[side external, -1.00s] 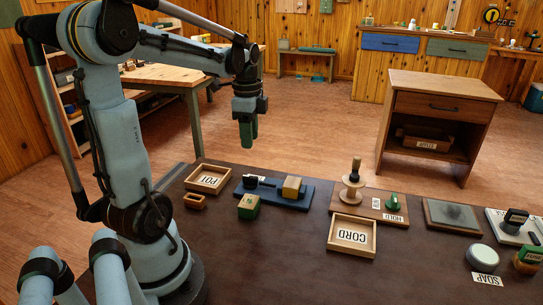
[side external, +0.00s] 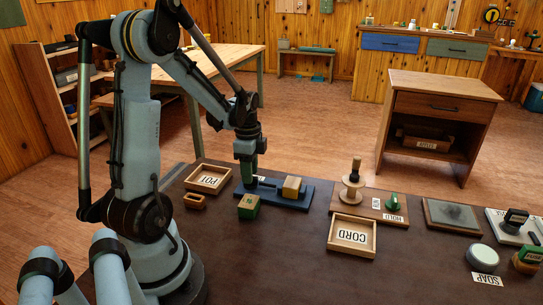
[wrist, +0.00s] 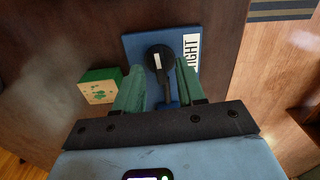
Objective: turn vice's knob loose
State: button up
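The vice is a long blue base (side external: 281,201) with a wooden block (side external: 292,188) at its right. Its black round knob (wrist: 159,58) has a white mark and shows in the wrist view on the blue base (wrist: 134,44). A white label ending in "IGHT" (wrist: 190,52) lies beside it. My gripper (wrist: 160,84) has its two green fingers apart, one on each side of the knob's near part; contact cannot be told. In the side view my gripper (side external: 247,180) is low over the vice's left end and hides most of the knob.
A green and wooden box (wrist: 99,86) stands close left of the vice in the wrist view. In the side view, the POT tray (side external: 208,178) is at the left, the CORD tray (side external: 352,236) at the right. Bare dark bench (side external: 280,255) lies in front.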

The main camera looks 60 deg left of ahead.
jog(key=shift+f, duration=0.55)
grip_shut()
